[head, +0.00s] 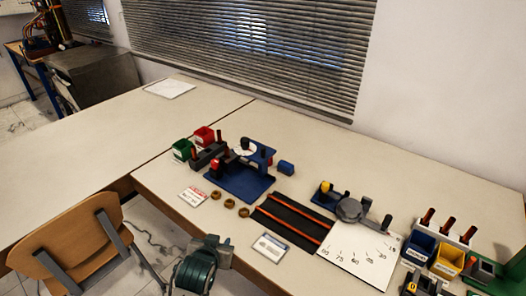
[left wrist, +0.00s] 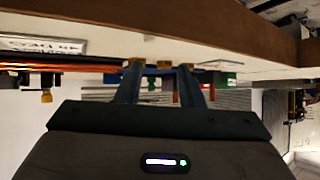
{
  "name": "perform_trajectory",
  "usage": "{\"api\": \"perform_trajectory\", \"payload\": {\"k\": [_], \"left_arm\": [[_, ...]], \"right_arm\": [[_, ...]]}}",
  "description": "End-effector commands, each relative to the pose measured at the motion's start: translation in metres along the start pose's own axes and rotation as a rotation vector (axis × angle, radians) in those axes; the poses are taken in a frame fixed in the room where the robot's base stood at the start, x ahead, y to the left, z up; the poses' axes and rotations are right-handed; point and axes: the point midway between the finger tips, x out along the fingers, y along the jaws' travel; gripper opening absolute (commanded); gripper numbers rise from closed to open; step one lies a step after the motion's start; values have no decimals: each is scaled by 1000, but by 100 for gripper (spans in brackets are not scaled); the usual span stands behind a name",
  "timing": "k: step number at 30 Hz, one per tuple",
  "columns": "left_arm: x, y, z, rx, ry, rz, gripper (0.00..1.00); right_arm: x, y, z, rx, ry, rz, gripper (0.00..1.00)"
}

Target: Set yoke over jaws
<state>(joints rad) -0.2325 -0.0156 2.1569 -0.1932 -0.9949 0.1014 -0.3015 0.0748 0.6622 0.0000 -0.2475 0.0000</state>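In the head view a blue rig (head: 240,182) stands on the table with a blue upright bracket, a white disc (head: 243,150) and a red part at its left. A dark grey block (head: 206,156) with a red upright part stands at its back left. A small blue block (head: 286,168) lies to its right. I cannot tell for sure which parts are the yoke and the jaws. My left gripper (head: 216,247) is at the table's front edge, in front of the brass rings. In the left wrist view its two fingers (left wrist: 159,68) are apart with nothing held. My right gripper is not seen.
Several brass rings (head: 229,204) lie before the rig. A black mat with orange rails (head: 291,226), a white dial sheet (head: 362,252) and a grey round fixture (head: 350,209) lie to the right. Red (head: 204,136) and green (head: 183,150) bins stand left. A chair (head: 75,240) is in front.

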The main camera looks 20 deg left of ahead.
Motion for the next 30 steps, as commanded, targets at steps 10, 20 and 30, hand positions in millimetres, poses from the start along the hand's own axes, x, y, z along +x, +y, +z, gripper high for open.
{"api": "perform_trajectory", "payload": {"k": [10, 20, 30], "left_arm": [[49, 30, -102, -51, 317, -2, 34], [66, 67, -200, -74, 610, 30, 34], [102, 69, -235, -71, 631, 33, 34]], "right_arm": [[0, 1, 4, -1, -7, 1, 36], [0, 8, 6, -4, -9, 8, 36], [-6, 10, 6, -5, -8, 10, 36]]}}
